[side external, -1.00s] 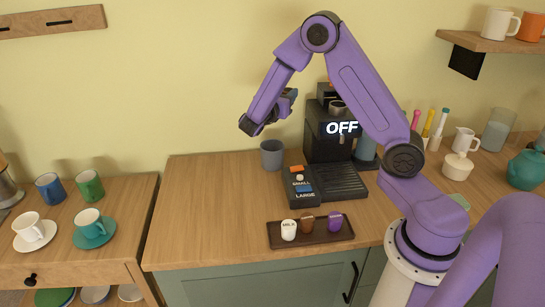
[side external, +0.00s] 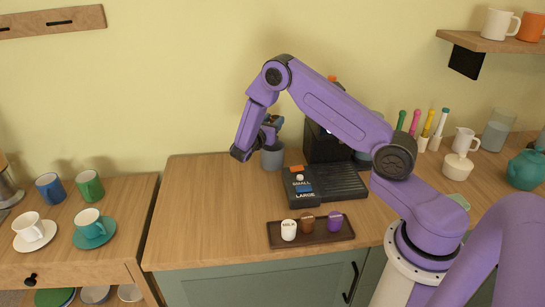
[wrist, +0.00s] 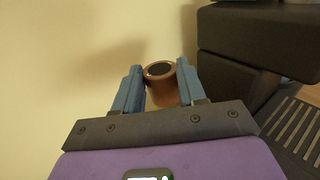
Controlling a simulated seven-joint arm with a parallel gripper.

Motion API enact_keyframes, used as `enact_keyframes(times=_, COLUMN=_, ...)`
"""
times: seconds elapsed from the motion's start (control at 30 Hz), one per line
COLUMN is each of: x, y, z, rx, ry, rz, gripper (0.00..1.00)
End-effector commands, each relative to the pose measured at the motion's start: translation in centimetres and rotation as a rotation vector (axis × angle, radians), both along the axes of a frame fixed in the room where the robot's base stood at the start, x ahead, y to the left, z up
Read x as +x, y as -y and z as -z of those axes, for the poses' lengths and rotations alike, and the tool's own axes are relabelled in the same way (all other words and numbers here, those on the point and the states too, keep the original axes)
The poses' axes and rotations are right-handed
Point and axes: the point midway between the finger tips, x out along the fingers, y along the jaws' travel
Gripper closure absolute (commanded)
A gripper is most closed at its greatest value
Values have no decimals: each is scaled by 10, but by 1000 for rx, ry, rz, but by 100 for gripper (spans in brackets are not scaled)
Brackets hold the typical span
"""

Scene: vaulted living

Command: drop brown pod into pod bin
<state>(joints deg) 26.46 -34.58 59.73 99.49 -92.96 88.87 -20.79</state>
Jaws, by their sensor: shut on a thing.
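My gripper (side external: 271,128) is at the back of the counter, in front of the wall. In the wrist view its two blue fingers (wrist: 160,88) are shut on the brown pod (wrist: 158,90), a small copper-brown cylinder with a dark round top. The pod bin, a grey cup (side external: 271,160), stands on the counter left of the coffee machine. In the side view my gripper appears just above the bin and overlaps its rim. The bin cannot be made out in the wrist view. The held pod is too small to make out in the side view.
The black coffee machine (side external: 325,143) stands close to the right, its drip grate (side external: 340,182) in front, with a SMALL/LARGE button box (side external: 301,188). A dark tray (side external: 275,236) holds a white, a brown and a purple pod. Counter left of the bin is clear.

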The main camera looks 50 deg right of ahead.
Motion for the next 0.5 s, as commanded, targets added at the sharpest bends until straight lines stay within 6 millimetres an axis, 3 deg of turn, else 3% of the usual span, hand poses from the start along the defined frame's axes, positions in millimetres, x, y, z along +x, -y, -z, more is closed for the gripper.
enact_keyframes(times=0.2, x=0, y=0, z=15, rx=0, ry=0, rz=0, gripper=87)
enact_keyframes(times=0.5, x=0, y=0, z=17, rx=0, ry=1, rz=0, gripper=87)
